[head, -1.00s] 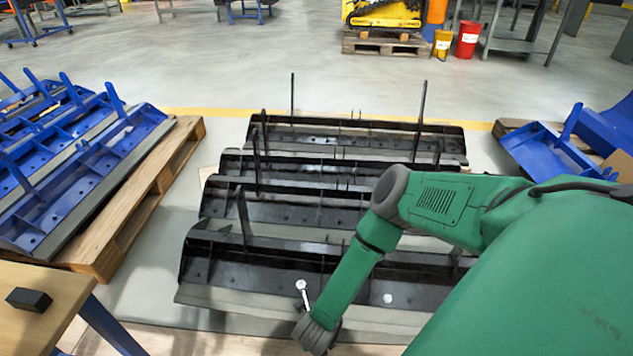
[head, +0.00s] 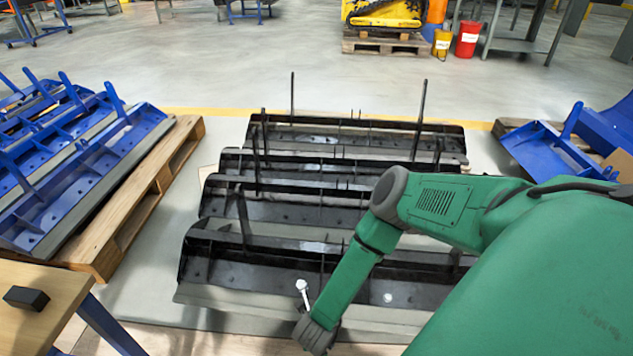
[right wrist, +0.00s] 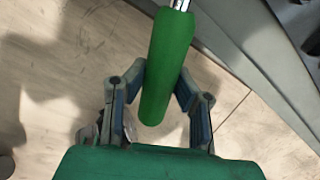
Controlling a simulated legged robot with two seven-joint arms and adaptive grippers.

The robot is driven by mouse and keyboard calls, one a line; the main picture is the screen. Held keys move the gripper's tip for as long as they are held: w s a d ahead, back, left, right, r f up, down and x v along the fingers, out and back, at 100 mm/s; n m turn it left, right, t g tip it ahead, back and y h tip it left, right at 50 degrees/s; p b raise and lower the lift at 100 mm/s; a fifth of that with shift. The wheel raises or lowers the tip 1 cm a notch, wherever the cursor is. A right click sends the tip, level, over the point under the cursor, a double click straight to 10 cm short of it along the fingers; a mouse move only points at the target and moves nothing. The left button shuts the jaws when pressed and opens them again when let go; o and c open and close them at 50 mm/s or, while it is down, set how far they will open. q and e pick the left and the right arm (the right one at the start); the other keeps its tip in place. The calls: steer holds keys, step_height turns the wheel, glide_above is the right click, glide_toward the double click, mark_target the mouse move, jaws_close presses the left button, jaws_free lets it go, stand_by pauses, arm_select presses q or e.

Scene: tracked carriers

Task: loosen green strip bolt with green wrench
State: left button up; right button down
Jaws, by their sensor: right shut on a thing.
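The green wrench shows in the right wrist view as a thick green handle (right wrist: 165,70) with a bright metal shaft at the top of the picture. My right gripper (right wrist: 160,88) is shut on this handle. In the head view, my right gripper (head: 314,336) is low at the front edge of the nearest black carrier (head: 225,262). My left gripper is out of view.
Several black carriers (head: 330,135) stand in rows behind the nearest one, with upright posts. Blue carriers (head: 75,180) lie on a wooden pallet (head: 150,190) at left. A wooden table (head: 50,310) with a black block (head: 27,298) is at front left. Open floor lies beyond.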

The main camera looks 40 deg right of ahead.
steer(key=c, duration=1.9)
jaws_free()
jaws_close()
steer(key=shift+s+d+r+n+p, duration=0.15)
steer(key=shift+s+d+n+p, duration=0.2)
steer(key=shift+d+n, duration=0.3)
steer(key=shift+d, duration=0.1)
steer(key=shift+s+d+r+n+p, duration=0.15)
steer(key=shift+s+d+n+p, duration=0.15)
steer(key=shift+d+n, duration=0.3)
steer(key=shift+d, duration=0.1)
steer(key=shift+s+d+r+n+p, duration=0.15)
steer(key=shift+d+n+p, duration=0.15)
steer(key=shift+d+n, duration=0.25)
steer(key=shift+d, duration=0.25)
